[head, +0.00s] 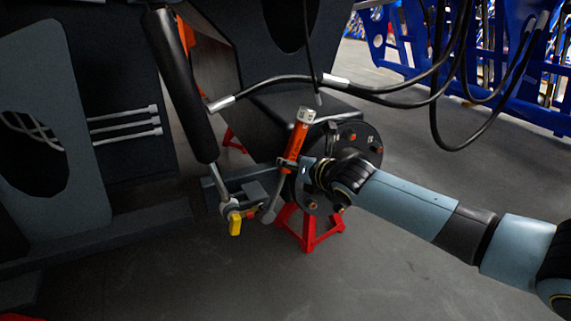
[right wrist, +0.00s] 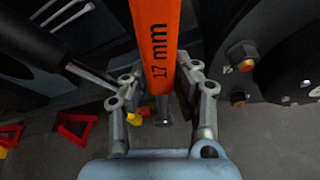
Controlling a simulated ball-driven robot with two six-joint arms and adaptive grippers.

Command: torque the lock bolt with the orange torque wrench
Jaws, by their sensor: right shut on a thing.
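The orange torque wrench (head: 297,140) is held upright and slightly tilted, its grey end pointing down toward the yellow part (head: 235,222) at the cylinder's lower joint. My right gripper (head: 284,166) is shut on the wrench's orange body. In the right wrist view the wrench (right wrist: 158,45), marked "17 mm", runs between the fingers of my right gripper (right wrist: 160,100). The wrench's lower end (head: 268,215) is close to the bracket beside the yellow part; I cannot tell whether it touches. I cannot make out the lock bolt for certain. My left gripper is not in view.
A black cylinder (head: 182,85) slants down to the joint on the left. A dark hub flange (head: 352,140) with orange-tipped bolts is right behind my gripper. A red stand (head: 310,228) is below. Black hoses (head: 400,92) hang above my arm. Open floor lies in front.

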